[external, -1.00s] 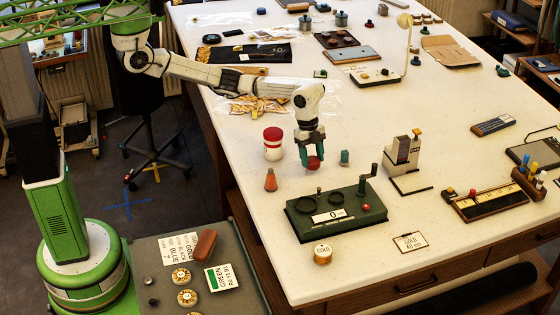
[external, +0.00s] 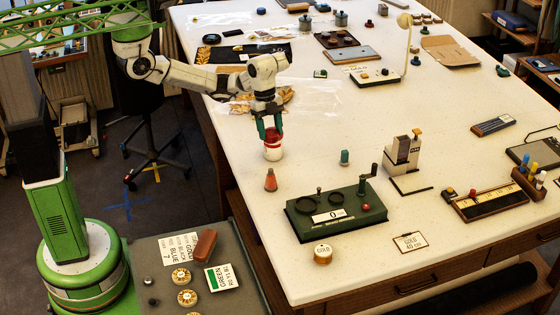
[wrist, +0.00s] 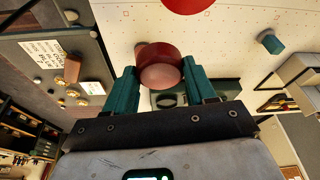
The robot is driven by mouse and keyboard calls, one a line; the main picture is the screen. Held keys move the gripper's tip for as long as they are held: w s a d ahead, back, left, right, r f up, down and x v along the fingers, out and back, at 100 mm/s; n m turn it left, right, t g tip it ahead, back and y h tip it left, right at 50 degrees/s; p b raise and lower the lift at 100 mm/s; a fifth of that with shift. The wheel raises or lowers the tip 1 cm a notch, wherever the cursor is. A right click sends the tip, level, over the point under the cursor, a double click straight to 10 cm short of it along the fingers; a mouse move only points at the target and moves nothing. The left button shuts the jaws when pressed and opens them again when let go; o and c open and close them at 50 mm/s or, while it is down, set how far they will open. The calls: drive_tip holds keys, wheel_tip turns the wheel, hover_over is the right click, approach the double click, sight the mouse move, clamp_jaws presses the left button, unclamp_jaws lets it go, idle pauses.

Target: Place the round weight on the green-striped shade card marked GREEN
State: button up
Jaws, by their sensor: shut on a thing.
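My gripper (external: 272,128) is shut on a round red weight (wrist: 160,66), which sits between the two green fingers in the wrist view. In the external view it hangs at the white jar (external: 273,153) with a red top, overlapping it; I cannot tell whether they touch. The jar's red lid shows at the top of the wrist view (wrist: 188,4). The card marked GREEN (external: 223,278), white with a green stripe, lies on the grey side surface at the lower left, well away from my gripper. A small pale card (wrist: 93,88) in the wrist view appears to be it.
A reddish-brown block (external: 204,245), a lettered card (external: 181,249) and several round gold-coloured pieces (external: 181,277) lie around the GREEN card.

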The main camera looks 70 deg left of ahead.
sight(221, 279)
drive_tip(key=s+d+f+m, duration=0.3)
drive_tip(key=s+d, duration=1.1)
drive_tip(key=d, duration=0.2)
drive_tip(key=s+d+f+m, duration=0.1)
drive_tip(key=s+d, duration=0.3)
drive_tip(key=s, duration=0.6)
drive_tip(key=s+d+f+m+g, duration=0.1)
drive_tip(key=s+d+f, duration=0.2)
drive_tip(key=s, duration=0.7)
drive_tip(key=shift+s+d+f, duration=0.35)
drive_tip(key=shift+s+f, duration=0.05)
drive_tip(key=shift+f, duration=0.15)
drive_tip(key=w+d+f, duration=0.1)
drive_tip(key=d, duration=0.1)
drive_tip(key=w+d+f, duration=0.1)
drive_tip(key=w+d, duration=0.1)
drive_tip(key=w+d+f, duration=0.1)
drive_tip(key=w+d, duration=0.1)
drive_tip(key=d, duration=0.1)
drive_tip(key=shift+w+f, duration=0.2)
drive_tip(key=shift+f, duration=0.05)
drive_tip(key=d+f, duration=0.1)
drive_tip(key=w+d+f, duration=0.1)
drive_tip(key=f, duration=0.1)
drive_tip(key=w+d+f, duration=0.1)
drive_tip(key=shift+w+f, duration=0.1)
drive_tip(key=shift+f, duration=0.3)
drive_tip(key=shift+w+d+f, duration=0.2)
drive_tip(key=shift+d+f, duration=0.05)
drive_tip(key=shift+f, duration=1.8)
